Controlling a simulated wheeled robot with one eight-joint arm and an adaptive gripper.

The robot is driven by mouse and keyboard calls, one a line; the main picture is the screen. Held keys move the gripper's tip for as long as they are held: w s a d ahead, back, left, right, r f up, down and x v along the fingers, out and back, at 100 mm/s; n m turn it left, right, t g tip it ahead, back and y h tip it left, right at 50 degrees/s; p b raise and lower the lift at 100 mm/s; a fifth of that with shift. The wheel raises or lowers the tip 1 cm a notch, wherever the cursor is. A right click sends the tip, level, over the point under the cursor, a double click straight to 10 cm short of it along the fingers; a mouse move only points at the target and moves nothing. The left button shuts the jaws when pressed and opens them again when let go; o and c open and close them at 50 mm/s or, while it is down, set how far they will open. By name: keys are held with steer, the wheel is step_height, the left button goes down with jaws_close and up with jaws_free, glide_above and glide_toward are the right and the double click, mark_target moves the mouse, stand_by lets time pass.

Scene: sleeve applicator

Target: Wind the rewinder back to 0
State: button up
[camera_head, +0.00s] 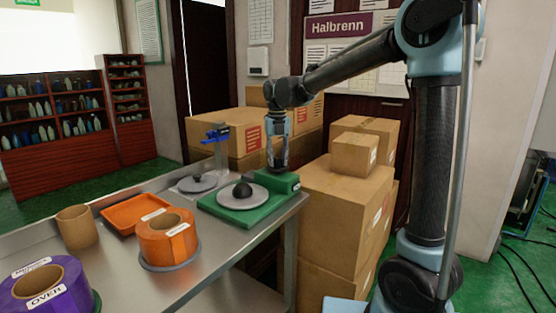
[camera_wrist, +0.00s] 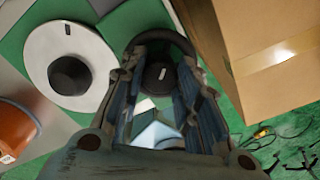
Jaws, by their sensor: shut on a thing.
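The rewinder has a green base (camera_head: 237,216) with a light grey disc (camera_head: 255,199) and a black hub (camera_head: 242,190) on it. The disc (camera_wrist: 92,38) and the black hub (camera_wrist: 70,78) also show at the upper left in the wrist view. A green housing (camera_head: 286,182) stands at the base's right end. My gripper (camera_head: 278,165) points down over this housing. In the wrist view my gripper (camera_wrist: 160,62) is shut on a round black knob (camera_wrist: 157,78) with a short white mark. Its fingers hide the knob's sides. No number is readable.
Cardboard boxes (camera_head: 344,210) stand close to the right of the metal table (camera_head: 215,260). An orange roll (camera_head: 167,240), an orange tray (camera_head: 132,215), a brown core (camera_head: 76,227) and a purple roll (camera_head: 45,290) are on the table. A stand with a blue clamp (camera_head: 217,134) is behind the rewinder.

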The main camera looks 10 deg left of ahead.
steer(key=shift+w+n, duration=0.15)
steer(key=shift+n, duration=0.55)
steer(key=o, duration=1.1)
step_height(320, 180, up, 12)
steer(key=shift+f, duration=0.1)
